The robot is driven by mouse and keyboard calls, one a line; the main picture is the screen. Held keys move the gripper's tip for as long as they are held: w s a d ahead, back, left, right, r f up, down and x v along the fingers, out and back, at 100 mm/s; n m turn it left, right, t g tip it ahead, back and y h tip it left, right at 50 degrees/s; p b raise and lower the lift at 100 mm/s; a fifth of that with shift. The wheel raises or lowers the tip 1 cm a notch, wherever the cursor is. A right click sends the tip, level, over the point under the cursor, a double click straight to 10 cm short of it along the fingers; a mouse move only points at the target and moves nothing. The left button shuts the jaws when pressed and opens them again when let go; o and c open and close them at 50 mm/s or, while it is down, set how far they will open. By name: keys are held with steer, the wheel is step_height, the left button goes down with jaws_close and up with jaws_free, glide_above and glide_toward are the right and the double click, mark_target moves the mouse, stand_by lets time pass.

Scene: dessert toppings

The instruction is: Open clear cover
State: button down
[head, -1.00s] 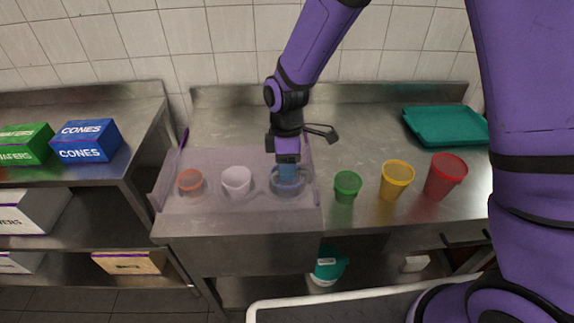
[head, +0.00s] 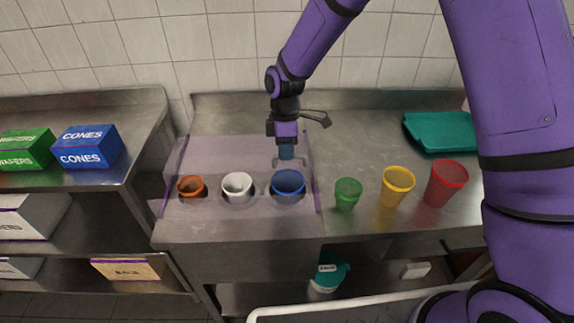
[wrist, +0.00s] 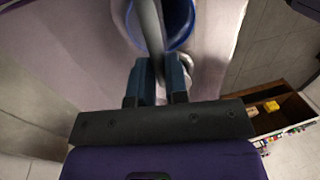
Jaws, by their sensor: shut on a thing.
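The clear cover (head: 225,150) is raised off the row of cups and stands tilted toward the back of the counter, with purple edges at both sides. My gripper (head: 287,156) is shut on the cover's handle, behind the blue cup. In the wrist view my gripper (wrist: 157,85) has its fingers closed around a grey bar, the handle (wrist: 150,30). The orange cup (head: 190,187), white cup (head: 238,186) and blue cup (head: 288,184) sit in the counter, their rims in view. The blue cup also shows in the wrist view (wrist: 181,22).
A green cup (head: 347,193), a yellow cup (head: 396,187) and a red cup (head: 445,183) stand right of the cover. A teal tray (head: 435,133) lies behind them. Green and blue boxes (head: 85,147) are on the left shelf. The counter behind the green and yellow cups is clear.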

steer(key=w, duration=0.8)
steer(key=shift+w+d, duration=0.15)
steer(key=shift+w, duration=0.2)
steer(key=c, duration=1.1)
jaws_free()
steer(key=r, duration=0.3)
steer(key=w+r, duration=0.1)
steer(key=r, duration=0.3)
steer(key=w+r, duration=0.1)
steer(key=r, duration=0.2)
steer(key=shift+r, duration=0.35)
